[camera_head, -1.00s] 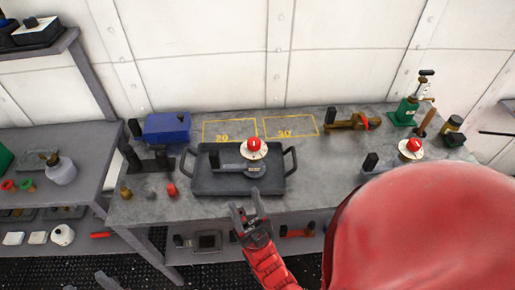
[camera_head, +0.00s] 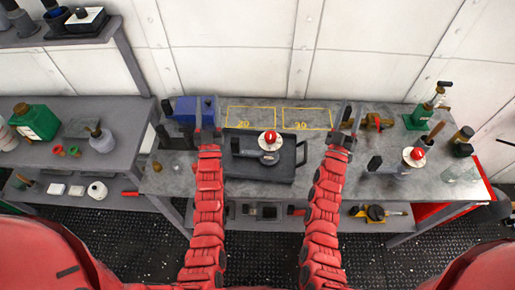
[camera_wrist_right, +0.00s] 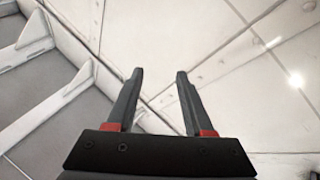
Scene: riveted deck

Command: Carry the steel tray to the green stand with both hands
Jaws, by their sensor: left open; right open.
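The dark grey tray (camera_head: 262,176) lies on the metal bench in the head view. It carries a dark tool with a red-capped white dial (camera_head: 269,138). Its right handle (camera_head: 301,153) shows; its left handle is hidden by my left arm. My left gripper (camera_head: 208,108) is open, pointing away from me, left of the tray and past its far edge. My right gripper (camera_head: 347,112) is open, right of the tray and apart from it. In the right wrist view the right gripper (camera_wrist_right: 160,75) is empty.
A blue box (camera_head: 187,109) stands beside my left gripper. Yellow outlined areas (camera_head: 307,117) behind the tray are clear. A brass tool (camera_head: 377,121), a green jack (camera_head: 418,117) and another red-capped dial (camera_head: 414,155) are to the right. A lower side shelf (camera_head: 125,165) stands left.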

